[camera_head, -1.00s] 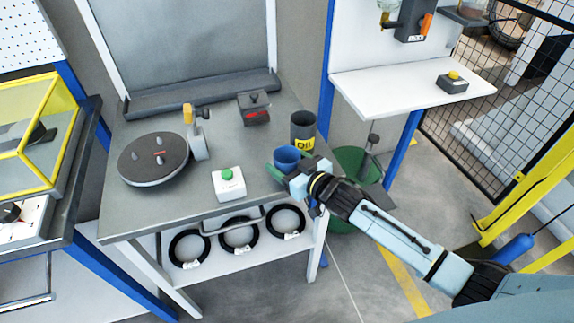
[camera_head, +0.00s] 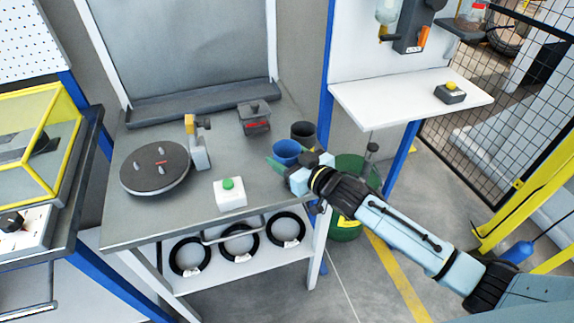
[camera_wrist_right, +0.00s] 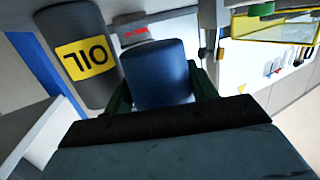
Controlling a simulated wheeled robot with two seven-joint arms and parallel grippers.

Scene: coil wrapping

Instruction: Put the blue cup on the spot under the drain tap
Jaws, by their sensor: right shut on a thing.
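The blue cup (camera_head: 286,152) is held in my right gripper (camera_head: 284,162), over the right edge of the grey workbench in the head view. In the right wrist view the cup (camera_wrist_right: 160,75) stands between green fingers, which are shut on it. A glass vessel with a small drain tap (camera_head: 384,38) hangs on the white panel at the upper right, above a white shelf (camera_head: 400,104). No marked spot can be made out on the shelf under the tap. The cup is left of and apart from this shelf. My left gripper is not in view.
A dark oil can (camera_head: 303,130) stands just behind the cup; its label shows in the right wrist view (camera_wrist_right: 83,58). A green bin (camera_head: 350,170) stands on the floor beside the bench. A box with a yellow button (camera_head: 451,92) sits on the shelf's right; its left part is clear.

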